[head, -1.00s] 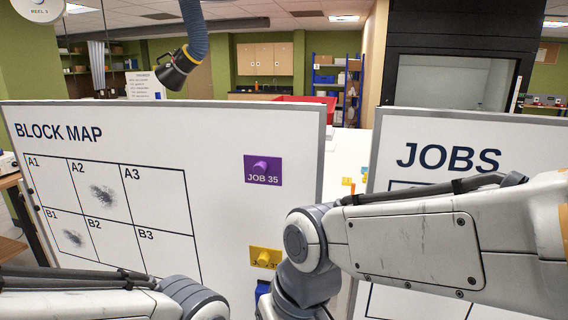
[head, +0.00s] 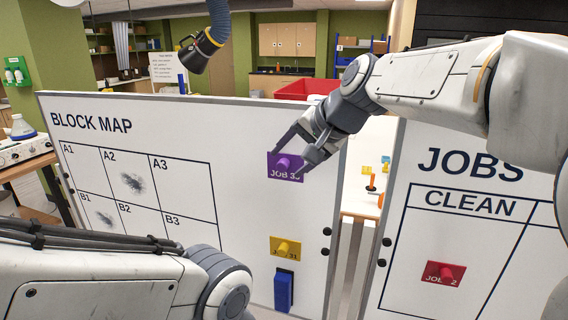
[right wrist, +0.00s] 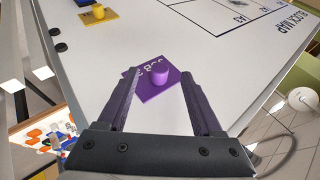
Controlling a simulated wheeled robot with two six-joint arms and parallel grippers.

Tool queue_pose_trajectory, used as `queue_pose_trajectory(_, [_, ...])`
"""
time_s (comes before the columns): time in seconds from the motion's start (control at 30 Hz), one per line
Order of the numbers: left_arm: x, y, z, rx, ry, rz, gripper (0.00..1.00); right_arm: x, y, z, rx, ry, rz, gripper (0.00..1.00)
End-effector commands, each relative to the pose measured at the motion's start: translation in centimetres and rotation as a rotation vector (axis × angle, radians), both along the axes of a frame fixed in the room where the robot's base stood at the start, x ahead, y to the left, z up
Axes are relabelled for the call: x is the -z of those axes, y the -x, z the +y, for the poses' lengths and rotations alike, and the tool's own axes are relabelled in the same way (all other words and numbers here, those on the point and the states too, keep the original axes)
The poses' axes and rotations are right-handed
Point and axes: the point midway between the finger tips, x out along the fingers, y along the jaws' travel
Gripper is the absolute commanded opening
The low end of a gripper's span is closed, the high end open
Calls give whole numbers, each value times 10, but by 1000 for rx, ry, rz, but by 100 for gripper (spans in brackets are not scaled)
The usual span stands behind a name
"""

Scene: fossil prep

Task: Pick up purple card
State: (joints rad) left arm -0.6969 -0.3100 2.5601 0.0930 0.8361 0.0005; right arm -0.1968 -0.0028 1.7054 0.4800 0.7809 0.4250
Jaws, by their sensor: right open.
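The purple card (head: 284,167), marked JOB 35, is on the white BLOCK MAP board (head: 235,120), right of the grid. A purple knob sticks out from its face. My right gripper (head: 290,150) is open at the card, with one finger on each side of the knob in the head view. In the right wrist view the purple card (right wrist: 150,82) and its knob lie between and just beyond the open fingers (right wrist: 165,95). The fingers do not grip it. My left arm shows at the lower left of the head view, but its gripper is out of view.
A yellow card (head: 285,247) with a knob and a blue holder (head: 283,290) are below on the same board. The JOBS board (head: 400,225) stands at right with a red card (head: 444,273). A black hose nozzle (head: 195,52) hangs above.

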Motion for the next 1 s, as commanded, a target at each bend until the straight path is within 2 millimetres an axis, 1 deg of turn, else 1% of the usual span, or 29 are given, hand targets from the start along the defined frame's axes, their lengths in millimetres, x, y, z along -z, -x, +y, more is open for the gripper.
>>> queue_pose_trajectory(0.03, [-8, 0, 0, 1, 0, 0, 66, 3, -4, 3, -1, 1, 7, 67])
queue_pose_trajectory(0.17, [-21, 0, 0, 3, 0, 0, 66, 16, -16, 11, 0, 2, 9, 67])
queue_pose_trajectory(0.2, [-21, 0, 0, 3, 0, 0, 66, 22, -19, 14, -1, 1, 8, 67])
queue_pose_trajectory(0.3, [-23, 0, 0, 4, 0, 0, 66, 30, -25, 18, -2, 1, 4, 67])
queue_pose_trajectory(0.57, [-22, 0, 0, 4, 0, 0, 66, 33, -27, 20, 0, 1, 1, 67])
queue_pose_trajectory(0.6, [-22, 0, 0, 4, 0, 0, 66, 33, -27, 20, 0, 1, 1, 64])
queue_pose_trajectory(0.67, [-22, 0, 0, 4, 0, 0, 66, 33, -27, 20, -1, 1, 1, 41])
queue_pose_trajectory(0.7, [-22, 0, 0, 4, 0, 0, 66, 33, -27, 20, 0, 1, 1, 25])
queue_pose_trajectory(0.77, [-22, 0, 0, 4, 0, 0, 66, 33, -27, 20, -1, 1, 1, 2])
queue_pose_trajectory(0.8, [-22, 0, 0, 4, 0, 0, 66, 33, -27, 20, -1, 1, 1, 0])
queue_pose_trajectory(1.0, [-22, 0, 0, 4, 0, 0, 66, 33, -27, 19, -1, 1, 1, 0])
